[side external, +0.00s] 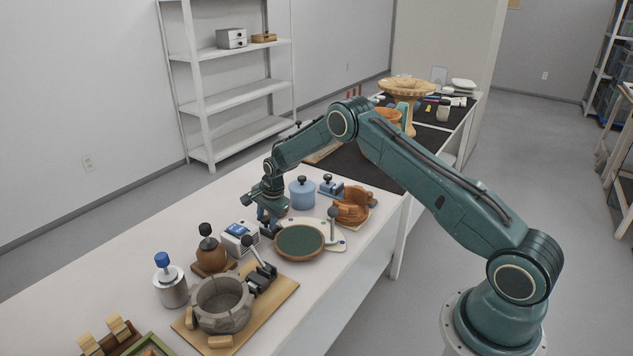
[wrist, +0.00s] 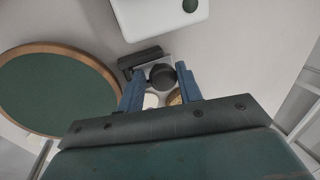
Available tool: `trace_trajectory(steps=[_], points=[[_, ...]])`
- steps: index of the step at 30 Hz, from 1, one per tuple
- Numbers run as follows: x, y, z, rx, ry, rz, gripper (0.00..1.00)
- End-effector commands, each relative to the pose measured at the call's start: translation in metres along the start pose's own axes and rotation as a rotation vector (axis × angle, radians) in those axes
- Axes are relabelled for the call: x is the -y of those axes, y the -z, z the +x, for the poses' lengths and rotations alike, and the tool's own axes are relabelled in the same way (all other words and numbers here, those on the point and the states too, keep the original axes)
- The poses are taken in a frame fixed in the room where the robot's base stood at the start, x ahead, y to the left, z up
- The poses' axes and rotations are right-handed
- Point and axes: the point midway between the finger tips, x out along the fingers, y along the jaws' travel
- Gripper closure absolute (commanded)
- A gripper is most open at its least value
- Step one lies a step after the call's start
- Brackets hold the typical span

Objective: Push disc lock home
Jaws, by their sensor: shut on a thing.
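A round disc (side external: 300,242) with a dark green top and brown rim lies on a pale base plate (side external: 333,236). The disc fills the left of the wrist view (wrist: 55,90). My gripper (side external: 267,222) points down at the disc's far left edge. In the wrist view its two blue fingers (wrist: 161,80) are shut on a dark round knob (wrist: 162,76), which looks like part of the disc lock. A black block (wrist: 140,57) and a grey metal piece sit right beside the knob. The side view mostly hides the lock behind my fingers, so how far in it sits cannot be told.
An upright grey lever (side external: 333,222) stands at the disc's right. A blue-and-white box (side external: 238,237), a brown round pot (side external: 208,253) and a grey bowl on a wooden board (side external: 283,290) crowd the near left. A blue lidded jar (side external: 302,194) stands behind.

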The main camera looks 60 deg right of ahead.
Motion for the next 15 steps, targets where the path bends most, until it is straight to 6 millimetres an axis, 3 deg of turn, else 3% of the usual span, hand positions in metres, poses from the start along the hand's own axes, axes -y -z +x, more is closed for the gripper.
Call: trace_trajectory(steps=[1,15], points=[[-0.009,-0.001,0.009,0.003,-0.016,0.002,0.77],[-0.021,0.0,0.007,0.003,-0.024,0.004,0.78]])
